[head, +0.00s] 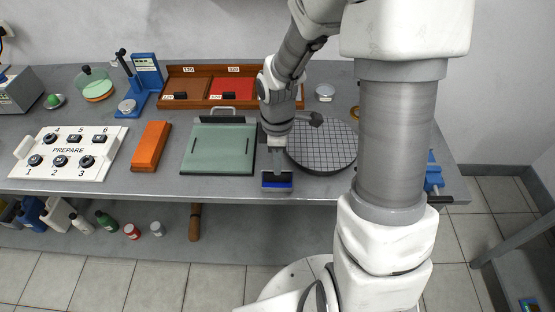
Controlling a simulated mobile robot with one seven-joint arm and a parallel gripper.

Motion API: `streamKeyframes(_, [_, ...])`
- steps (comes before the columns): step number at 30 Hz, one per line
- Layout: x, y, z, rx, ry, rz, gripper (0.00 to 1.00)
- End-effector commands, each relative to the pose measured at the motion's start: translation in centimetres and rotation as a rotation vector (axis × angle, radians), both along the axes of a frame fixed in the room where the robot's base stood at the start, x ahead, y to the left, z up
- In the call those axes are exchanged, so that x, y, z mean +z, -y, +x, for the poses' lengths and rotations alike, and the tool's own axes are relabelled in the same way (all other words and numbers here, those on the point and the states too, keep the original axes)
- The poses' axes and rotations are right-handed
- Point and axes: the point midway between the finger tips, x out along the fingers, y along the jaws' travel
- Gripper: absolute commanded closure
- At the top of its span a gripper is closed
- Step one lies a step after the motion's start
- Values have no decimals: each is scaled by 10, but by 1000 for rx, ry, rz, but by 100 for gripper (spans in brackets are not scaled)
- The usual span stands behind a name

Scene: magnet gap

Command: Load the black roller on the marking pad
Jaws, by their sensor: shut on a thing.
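My gripper (277,149) points down over the front of the bench, just left of a round gridded plate. It is shut on a pale stem that runs down to a small black piece (277,174), which looks like the black roller. Right below it, at the bench's front edge, is a blue strip with a grey lip (277,186), which looks like the marking pad. The black piece and the blue strip overlap in the picture. I cannot tell whether they touch.
The round gridded plate (325,155) lies to the right, partly behind my arm. A wooden tray (190,73) stands behind. Bottles sit below the bench.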

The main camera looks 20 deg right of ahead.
Motion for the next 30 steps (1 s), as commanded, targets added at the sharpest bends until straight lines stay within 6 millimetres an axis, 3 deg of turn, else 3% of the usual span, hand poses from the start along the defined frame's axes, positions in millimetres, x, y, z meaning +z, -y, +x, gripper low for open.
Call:
streamKeyframes(14, [2, 0, 0, 0, -1, 0, 100])
streamKeyframes(30, [45, 0, 0, 0, 0, 0, 100])
